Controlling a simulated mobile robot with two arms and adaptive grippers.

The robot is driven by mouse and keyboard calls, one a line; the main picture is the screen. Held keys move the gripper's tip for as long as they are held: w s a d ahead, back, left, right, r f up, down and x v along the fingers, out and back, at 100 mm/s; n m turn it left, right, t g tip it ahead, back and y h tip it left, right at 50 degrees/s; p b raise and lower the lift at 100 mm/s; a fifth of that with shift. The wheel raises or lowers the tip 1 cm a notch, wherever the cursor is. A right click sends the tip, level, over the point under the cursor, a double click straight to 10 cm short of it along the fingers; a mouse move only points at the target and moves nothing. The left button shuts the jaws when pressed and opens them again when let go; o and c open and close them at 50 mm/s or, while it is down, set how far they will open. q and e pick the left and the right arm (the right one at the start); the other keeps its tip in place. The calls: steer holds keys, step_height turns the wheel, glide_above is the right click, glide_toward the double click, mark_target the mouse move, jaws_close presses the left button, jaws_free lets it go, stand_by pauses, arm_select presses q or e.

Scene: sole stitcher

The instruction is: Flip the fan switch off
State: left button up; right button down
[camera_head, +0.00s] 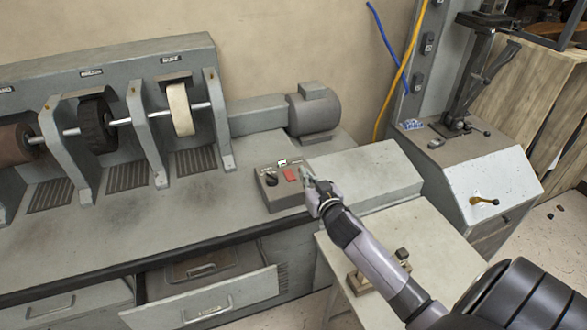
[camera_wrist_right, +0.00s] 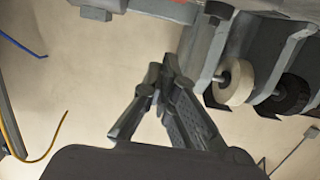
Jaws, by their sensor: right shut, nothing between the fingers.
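The lettering is too small to read, so I cannot tell which control is the fan switch. My right gripper (camera_head: 306,172) is at the right edge of the box, just right of the red switch. I cannot tell if it touches the box. In the right wrist view my right gripper (camera_wrist_right: 163,68) is shut and empty. My left gripper is not in view.
A row of grinding and buffing wheels (camera_head: 181,109) stands left behind the box. A grey motor (camera_head: 315,110) is behind it. An open drawer (camera_head: 205,299) juts out below the bench. A grey machine (camera_head: 480,175) stands at right.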

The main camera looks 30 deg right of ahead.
glide_above(294, 177)
steer(key=shift+s+f+p, duration=0.15)
steer(key=shift+f+p, duration=0.25)
steer(key=shift+f, duration=0.1)
step_height(294, 177, down, 3)
steer(key=shift+r+b, duration=0.1)
steer(key=shift+b, duration=0.2)
steer(key=shift+w+f, duration=0.2)
steer(key=shift+f, duration=0.45)
